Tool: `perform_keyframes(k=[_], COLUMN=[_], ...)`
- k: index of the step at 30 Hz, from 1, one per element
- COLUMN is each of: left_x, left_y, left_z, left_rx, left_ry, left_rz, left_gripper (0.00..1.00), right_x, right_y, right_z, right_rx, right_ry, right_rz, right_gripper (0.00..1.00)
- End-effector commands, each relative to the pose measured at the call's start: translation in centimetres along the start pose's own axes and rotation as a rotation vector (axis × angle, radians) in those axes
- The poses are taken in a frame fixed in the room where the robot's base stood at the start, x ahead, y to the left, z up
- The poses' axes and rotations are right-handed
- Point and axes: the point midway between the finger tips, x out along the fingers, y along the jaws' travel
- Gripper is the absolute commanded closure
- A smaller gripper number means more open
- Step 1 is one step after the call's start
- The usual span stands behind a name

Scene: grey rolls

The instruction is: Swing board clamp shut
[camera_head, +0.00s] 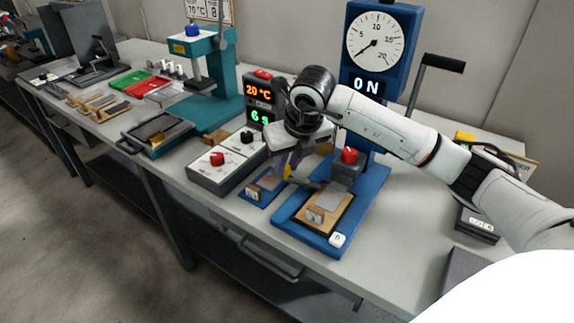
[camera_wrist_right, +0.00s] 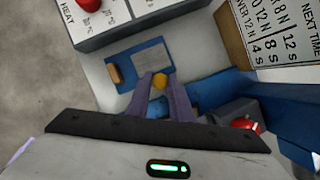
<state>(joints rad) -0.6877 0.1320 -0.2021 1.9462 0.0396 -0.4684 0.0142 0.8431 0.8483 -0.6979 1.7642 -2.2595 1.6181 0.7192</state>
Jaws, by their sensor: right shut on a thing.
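My right gripper (camera_head: 287,178) reaches down beside the dial press. In the wrist view its two purple-grey fingers (camera_wrist_right: 163,90) are shut on a small yellow knob (camera_wrist_right: 159,81); the knob also shows in the head view (camera_head: 286,171). The knob is over one end of a small blue plate (camera_wrist_right: 152,52) with a grey piece on it and a tan block (camera_wrist_right: 114,74) at one end. This plate shows partly in the head view (camera_head: 255,196), half hidden by the gripper. I cannot tell how far the clamp is swung. My left gripper is out of view.
A blue press base (camera_head: 302,240) holds a tan board (camera_head: 325,219) with a grey sheet, under a red-topped block (camera_head: 348,157). A control box (camera_head: 222,171) with red and black knobs stands to the left. A teal press (camera_head: 212,75) and trays are farther left.

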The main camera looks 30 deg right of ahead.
Motion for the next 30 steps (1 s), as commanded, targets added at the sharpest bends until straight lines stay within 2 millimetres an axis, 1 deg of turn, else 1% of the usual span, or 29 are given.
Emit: perform_keyframes(k=[14,15,17,18,26,28,30], left_x=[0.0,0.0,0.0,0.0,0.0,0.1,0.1], left_y=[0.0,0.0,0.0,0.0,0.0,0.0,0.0], left_z=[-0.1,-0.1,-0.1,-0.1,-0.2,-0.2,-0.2], left_rx=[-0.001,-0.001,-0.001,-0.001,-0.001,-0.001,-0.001], left_ry=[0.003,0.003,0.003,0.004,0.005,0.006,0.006], left_rz=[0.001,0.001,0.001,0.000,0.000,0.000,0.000], left_gripper=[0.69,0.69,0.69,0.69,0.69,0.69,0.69], right_x=[-0.1,-0.1,-0.1,-0.1,-0.1,-0.5,-1.3], right_y=[-0.1,-0.1,-0.1,-0.1,-0.1,-0.1,0.0], right_z=[0.2,0.2,0.2,0.2,0.1,0.1,0.2], right_rx=[0.014,0.014,0.014,0.013,0.011,0.011,0.010], right_ry=[-0.005,-0.005,-0.004,-0.004,-0.002,-0.003,-0.004], right_rz=[-0.007,-0.007,-0.006,-0.006,-0.005,-0.004,-0.004], right_gripper=[1.00,0.73,0.63,0.62,0.62,0.62,0.62])
